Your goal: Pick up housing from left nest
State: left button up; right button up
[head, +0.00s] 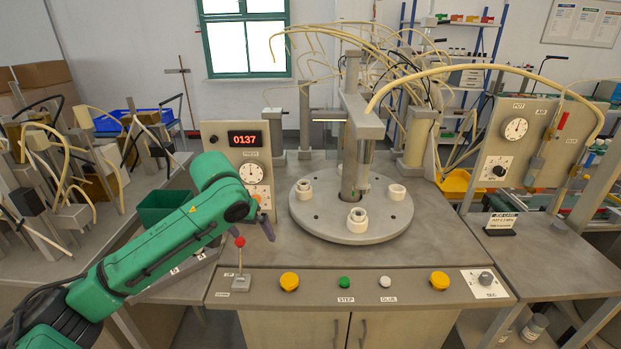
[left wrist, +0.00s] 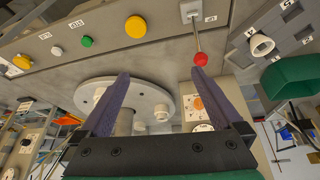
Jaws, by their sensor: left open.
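A white ring-shaped housing (left wrist: 262,45) sits on a grey labelled nest block (left wrist: 285,38) at the upper right of the left wrist view. In the head view my left arm hides it. My left gripper (left wrist: 160,88) is open, with nothing between its fingers, and is apart from the housing. In the head view the gripper (head: 266,220) is near the pressure panel, above the bench left of the round plate. The red-knobbed lever (left wrist: 200,60) shows close to one fingertip in the wrist view. My right gripper is in neither view.
The round plate (head: 325,222) carries several white fittings under a central press column (head: 357,160). The red-knobbed lever (head: 240,258) stands upright on the front panel, below the gripper. A green bin (head: 165,205) is behind my left arm. The bench front right of the plate is clear.

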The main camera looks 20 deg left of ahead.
aim_at(304, 189)
jog(key=i, duration=1.35)
